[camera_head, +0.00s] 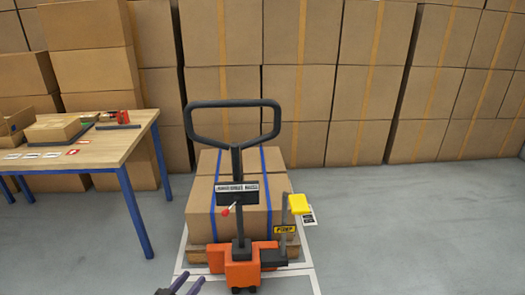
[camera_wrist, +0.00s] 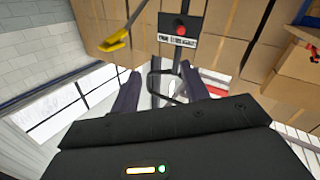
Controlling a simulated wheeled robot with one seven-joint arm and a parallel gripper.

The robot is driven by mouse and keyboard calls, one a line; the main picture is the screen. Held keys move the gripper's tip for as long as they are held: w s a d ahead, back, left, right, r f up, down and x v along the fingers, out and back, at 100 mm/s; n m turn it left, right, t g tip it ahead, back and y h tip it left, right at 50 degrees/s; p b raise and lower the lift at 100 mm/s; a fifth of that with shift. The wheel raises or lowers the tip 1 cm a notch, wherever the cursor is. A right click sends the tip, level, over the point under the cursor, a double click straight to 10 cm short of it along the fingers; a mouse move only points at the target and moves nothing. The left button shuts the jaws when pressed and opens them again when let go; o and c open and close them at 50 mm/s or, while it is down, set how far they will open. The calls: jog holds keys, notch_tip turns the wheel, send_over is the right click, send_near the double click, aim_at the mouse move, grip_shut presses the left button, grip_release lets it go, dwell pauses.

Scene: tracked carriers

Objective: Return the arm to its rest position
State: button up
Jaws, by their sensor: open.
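My gripper (camera_head: 187,282) shows at the bottom edge of the head view, low in front of the orange pallet jack (camera_head: 238,268). Only its two purple-grey fingers and a dark bit of its body show there; most of the arm is out of frame. In the wrist view my gripper (camera_wrist: 158,78) has its fingers spread apart with nothing held. The jack's dark loop handle (camera_wrist: 168,97) shows between and beyond the fingers. I cannot tell how far it is from them. In the head view the handle (camera_head: 234,104) stands upright.
The jack has a yellow pedal (camera_head: 299,204) on its right. Strapped cartons (camera_head: 262,190) sit behind it. A wooden table (camera_head: 110,146) with blue legs stands left. Stacked cartons (camera_head: 300,90) line the back. Grey floor (camera_head: 420,225) is clear to the right.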

jog(key=w+d+r+n+g+y, duration=0.1)
jog(key=w+d+r+g+y, duration=0.55)
jog(key=w+d, duration=0.65)
jog(key=s+d+r+n+g+y, duration=0.1)
jog(key=s+d+r+g, duration=0.15)
jog(key=s+d, duration=0.9)
jog(key=s+d+r+g, duration=0.2)
jog(key=s+d+g, duration=0.2)
jog(key=s+d, duration=0.8)
notch_tip(320, 180, up, 22)
jog(key=p, duration=2.1)
jog(key=shift+s+a+f+g, duration=0.2)
jog(key=shift+s+a+g, duration=0.1)
jog(key=shift+s+a, duration=0.1)
